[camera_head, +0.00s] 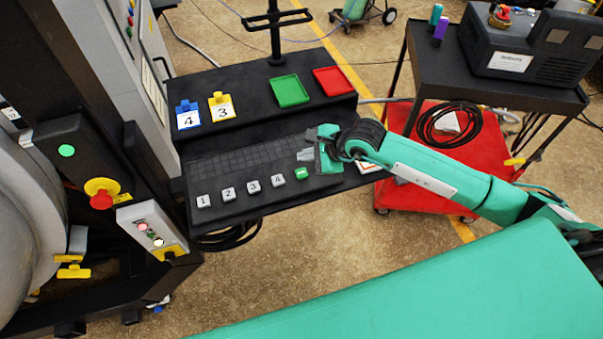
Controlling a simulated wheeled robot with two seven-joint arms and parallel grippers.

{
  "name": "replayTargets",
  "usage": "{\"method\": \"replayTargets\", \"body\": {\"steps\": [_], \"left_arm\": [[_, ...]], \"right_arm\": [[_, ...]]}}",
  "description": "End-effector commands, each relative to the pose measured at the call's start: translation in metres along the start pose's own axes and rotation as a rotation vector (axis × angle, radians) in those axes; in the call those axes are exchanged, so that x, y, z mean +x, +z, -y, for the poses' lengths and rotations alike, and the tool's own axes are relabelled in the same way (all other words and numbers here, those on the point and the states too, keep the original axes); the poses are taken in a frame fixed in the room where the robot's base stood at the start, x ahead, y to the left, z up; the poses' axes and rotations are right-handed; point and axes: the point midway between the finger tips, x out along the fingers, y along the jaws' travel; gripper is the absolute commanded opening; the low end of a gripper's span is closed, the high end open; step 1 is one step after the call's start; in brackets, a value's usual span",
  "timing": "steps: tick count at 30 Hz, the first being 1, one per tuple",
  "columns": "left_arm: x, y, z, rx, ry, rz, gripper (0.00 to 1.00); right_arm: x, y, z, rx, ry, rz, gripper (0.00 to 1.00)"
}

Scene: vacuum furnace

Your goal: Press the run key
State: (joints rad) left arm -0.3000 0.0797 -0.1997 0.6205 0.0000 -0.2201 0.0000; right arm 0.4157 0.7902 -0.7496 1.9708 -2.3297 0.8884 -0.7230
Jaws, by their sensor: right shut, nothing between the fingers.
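A row of raised keys sits along the front of the black keyboard shelf (240,205). Grey keys marked 1 (204,201), 2 (228,194), 3 (253,187) and 4 (278,180) stand left of a green key (302,174), which looks like the run key; its label is too small to read. My right gripper (306,155) comes in from the right, shut and empty, just behind and above the green key in the picture. A small gap shows between fingertips and key; contact is not seen. My left gripper is out of view.
Blue tag 4 (188,115), yellow tag 3 (221,107), a green tray (288,91) and a red tray (333,81) stand on the upper shelf. The furnace with a red stop button (101,199) is left. A red cart (425,190) stands right, beneath my arm.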

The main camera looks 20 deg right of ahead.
Motion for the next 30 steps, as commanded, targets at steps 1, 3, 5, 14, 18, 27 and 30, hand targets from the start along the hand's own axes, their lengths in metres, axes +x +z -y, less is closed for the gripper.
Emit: {"method": "replayTargets", "body": {"steps": [1, 3, 5, 14, 18, 27, 30], "left_arm": [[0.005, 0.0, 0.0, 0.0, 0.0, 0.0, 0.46], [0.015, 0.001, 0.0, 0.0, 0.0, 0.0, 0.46], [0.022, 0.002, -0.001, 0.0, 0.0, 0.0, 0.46], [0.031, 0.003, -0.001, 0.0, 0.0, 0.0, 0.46], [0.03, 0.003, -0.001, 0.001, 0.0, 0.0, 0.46], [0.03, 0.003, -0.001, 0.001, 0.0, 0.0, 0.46], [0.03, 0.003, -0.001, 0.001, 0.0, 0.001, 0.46]], "right_arm": [[0.007, -0.005, -0.006, 0.001, 0.001, 0.0, 0.0], [0.016, -0.012, -0.012, 0.0, 0.0, 0.001, 0.0], [0.021, -0.015, -0.015, 0.0, -0.001, 0.001, 0.0], [0.027, -0.019, -0.019, -0.001, -0.001, 0.001, 0.0], [0.026, -0.018, -0.019, 0.0, -0.001, 0.001, 0.0], [0.026, -0.018, -0.019, 0.0, 0.0, 0.001, 0.0], [0.026, -0.018, -0.019, 0.0, 0.0, 0.001, 0.0]]}}
